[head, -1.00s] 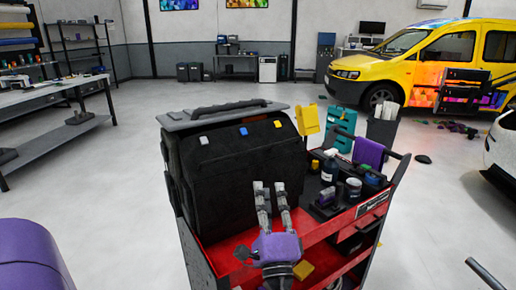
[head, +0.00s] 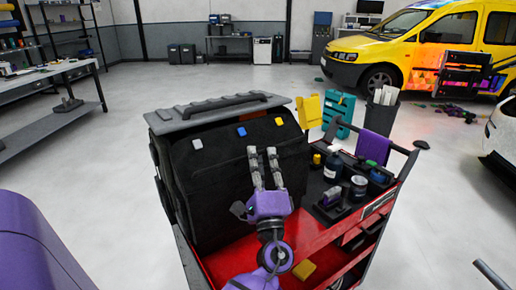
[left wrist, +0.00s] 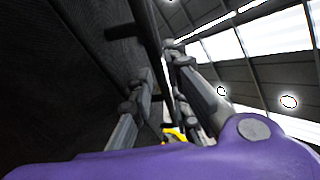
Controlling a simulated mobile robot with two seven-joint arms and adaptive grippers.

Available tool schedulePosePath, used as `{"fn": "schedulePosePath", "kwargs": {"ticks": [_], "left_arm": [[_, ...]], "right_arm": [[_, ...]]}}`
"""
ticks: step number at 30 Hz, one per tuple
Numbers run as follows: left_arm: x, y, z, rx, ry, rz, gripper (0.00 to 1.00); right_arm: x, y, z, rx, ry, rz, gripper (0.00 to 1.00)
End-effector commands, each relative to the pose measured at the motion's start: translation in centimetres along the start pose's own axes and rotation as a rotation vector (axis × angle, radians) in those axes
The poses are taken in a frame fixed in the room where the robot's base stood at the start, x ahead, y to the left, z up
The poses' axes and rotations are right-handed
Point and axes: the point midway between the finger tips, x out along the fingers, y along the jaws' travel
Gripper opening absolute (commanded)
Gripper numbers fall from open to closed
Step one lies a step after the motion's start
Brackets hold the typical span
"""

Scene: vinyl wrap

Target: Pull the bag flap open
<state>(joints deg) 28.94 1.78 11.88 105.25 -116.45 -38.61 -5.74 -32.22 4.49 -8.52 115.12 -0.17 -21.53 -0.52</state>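The black bag (head: 215,165) stands upright on the left of a red cart, under a grey top with a handle (head: 238,99). Its flap (head: 222,150) hangs down the front, with a white, a blue and a yellow tab along its upper edge. My left gripper (head: 262,152) has a purple body and two grey fingers pointing up in front of the bag's right part. The fingers stand apart with no clear object between them. In the left wrist view the dark bag cloth (left wrist: 65,80) fills the left side, close beside the fingers; contact cannot be told. My right gripper is not in view.
The red cart (head: 310,235) carries bottles and jars (head: 345,172) right of the gripper. A purple cloth (head: 374,148) hangs by its rail. A yellow block (head: 304,269) lies low on the cart. A teal case (head: 340,113) stands behind. Open floor surrounds the cart.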

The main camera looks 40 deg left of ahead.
Motion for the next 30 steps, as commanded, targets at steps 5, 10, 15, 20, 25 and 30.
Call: {"fn": "schedulePosePath", "kwargs": {"ticks": [5,10,15,20,25,30], "left_arm": [[1.9,-0.1,0.0,-0.001,-0.001,-0.001,0.16],[2.1,0.1,0.0,0.000,0.000,0.001,0.16],[2.1,0.1,0.0,0.000,0.001,0.001,0.13],[2.1,0.1,0.0,0.001,0.001,0.001,0.00],[2.0,0.1,0.0,0.002,0.001,0.002,0.00],[2.0,0.2,0.0,0.003,0.001,0.002,0.00]], "right_arm": [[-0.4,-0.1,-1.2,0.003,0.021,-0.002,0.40],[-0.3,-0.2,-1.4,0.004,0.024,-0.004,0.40],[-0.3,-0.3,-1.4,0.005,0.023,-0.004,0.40],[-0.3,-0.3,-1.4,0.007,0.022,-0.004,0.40],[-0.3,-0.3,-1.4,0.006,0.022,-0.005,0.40],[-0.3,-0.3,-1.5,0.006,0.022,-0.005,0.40]]}}
